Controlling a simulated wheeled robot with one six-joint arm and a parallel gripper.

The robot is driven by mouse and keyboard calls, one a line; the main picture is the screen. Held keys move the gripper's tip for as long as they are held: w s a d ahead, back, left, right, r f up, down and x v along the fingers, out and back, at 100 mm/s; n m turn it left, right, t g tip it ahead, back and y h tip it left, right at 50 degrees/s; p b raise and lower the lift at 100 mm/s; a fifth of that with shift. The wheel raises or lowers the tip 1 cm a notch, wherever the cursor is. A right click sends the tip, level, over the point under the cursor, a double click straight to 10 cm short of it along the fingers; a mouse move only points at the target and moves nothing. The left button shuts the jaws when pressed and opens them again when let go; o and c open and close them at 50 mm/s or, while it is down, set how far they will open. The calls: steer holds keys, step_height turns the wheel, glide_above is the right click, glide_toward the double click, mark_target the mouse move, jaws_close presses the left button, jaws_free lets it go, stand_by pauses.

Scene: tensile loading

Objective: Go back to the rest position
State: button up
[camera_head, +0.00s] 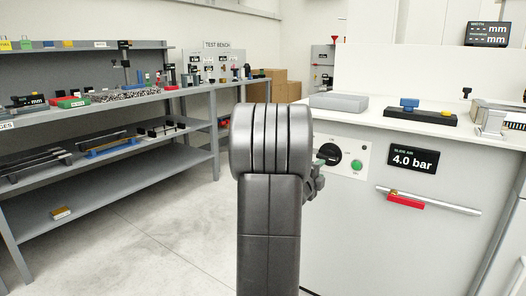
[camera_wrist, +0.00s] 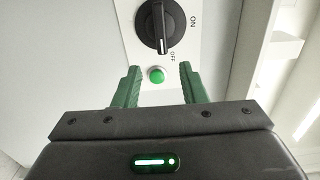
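In the wrist view my gripper (camera_wrist: 160,83) is open, with two green fingers apart and nothing between them. A green push button (camera_wrist: 156,75) shows between the fingertips, on a white panel. A black rotary knob (camera_wrist: 160,26) with ON and OFF marks sits beyond it. In the head view my arm stands in the middle and hides most of my gripper (camera_head: 318,164); a green finger shows in front of the panel. The black knob (camera_head: 331,154) and green button (camera_head: 355,165) show beside it. I cannot tell whether the fingers touch the panel.
A grey shelf rack (camera_head: 110,185) with tools stands at the left. The floor (camera_head: 165,245) between is clear.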

mark_target(331, 157)
steer(key=b+x, duration=0.1)
steer(key=x, duration=1)
steer(key=shift+r, duration=0.1)
steer(key=n+p, duration=0.1)
steer(key=r+n+p, duration=0.1)
steer(key=shift+s+a+p, duration=0.1)
steer(key=shift+s+p, duration=0.1)
steer(key=shift+p, duration=0.15)
steer(key=shift+n+p, duration=1.2)
steer(key=shift+n, duration=0.4)
steer(key=shift+a, duration=0.15)
